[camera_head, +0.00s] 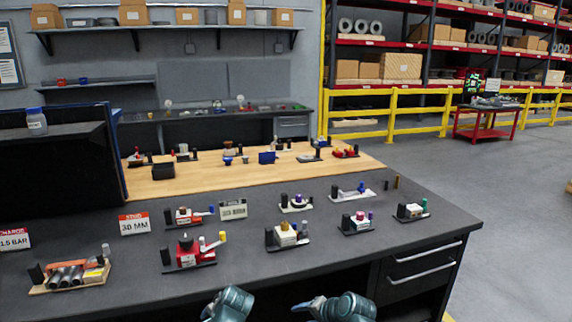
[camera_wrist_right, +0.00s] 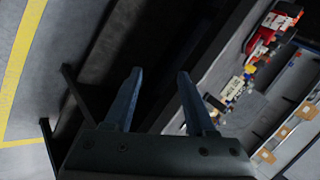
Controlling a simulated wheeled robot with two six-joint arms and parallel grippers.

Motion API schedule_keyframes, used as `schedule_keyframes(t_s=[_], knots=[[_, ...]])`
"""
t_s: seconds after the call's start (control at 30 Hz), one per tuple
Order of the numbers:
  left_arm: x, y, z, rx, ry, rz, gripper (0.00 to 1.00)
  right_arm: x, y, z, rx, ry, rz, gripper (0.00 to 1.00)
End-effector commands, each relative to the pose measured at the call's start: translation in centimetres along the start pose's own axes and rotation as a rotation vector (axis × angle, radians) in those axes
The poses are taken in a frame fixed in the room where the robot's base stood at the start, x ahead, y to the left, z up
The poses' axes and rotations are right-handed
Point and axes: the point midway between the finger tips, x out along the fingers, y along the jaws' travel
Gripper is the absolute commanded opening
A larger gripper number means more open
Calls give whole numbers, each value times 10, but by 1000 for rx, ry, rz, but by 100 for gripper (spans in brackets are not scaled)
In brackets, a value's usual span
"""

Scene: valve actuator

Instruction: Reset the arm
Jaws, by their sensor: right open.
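Several small valve units stand on a dark bench top. A red unit with a yellow-tipped lever (camera_head: 190,252) is front left, with a smaller red unit with a blue-tipped lever (camera_head: 186,216) behind it. White-bodied units stand further right: one with a yellow knob (camera_head: 286,236), one with a pink top (camera_head: 358,222), one with a purple ring (camera_head: 297,203), one with a blue lever (camera_head: 354,192) and one with a green post (camera_head: 412,211). My right gripper (camera_wrist_right: 160,75) is open and empty, apart from the units.
Signs stand on the bench, including "30 MM" (camera_head: 135,223) and "LOCK INBOARD" (camera_head: 233,209). A tray of cylinders (camera_head: 70,276) is at left. A wooden strip (camera_head: 220,180) behind holds more units. Drawers (camera_head: 415,275) are under the bench's right end; open floor lies beyond.

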Motion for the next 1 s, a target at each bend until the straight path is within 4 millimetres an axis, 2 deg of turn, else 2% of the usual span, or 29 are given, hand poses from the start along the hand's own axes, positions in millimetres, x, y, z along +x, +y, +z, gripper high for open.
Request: schedule_keyframes(t_s=[0.03, 0.2, 0.4, 0.53, 0.6, 1.0], knots=[[1, 15, 14, -107, -10, 75, 70, -4, 23, 6, -98, -28, 87, 56], [-3, 53, 34, -384, -50, 278, 70, -22, 83, 16, -352, -136, 326, 56], [-14, 86, 48, -619, -110, 462, 70, -52, 136, 22, -540, -266, 536, 56], [-24, 104, 54, -745, -153, 567, 70, -74, 163, 24, -629, -354, 655, 56], [-18, 123, 47, -710, -157, 568, 70, -59, 168, 38, -662, -377, 660, 56], [-12, 197, 29, -529, -175, 550, 70, -14, 175, 100, -802, -468, 689, 56]])
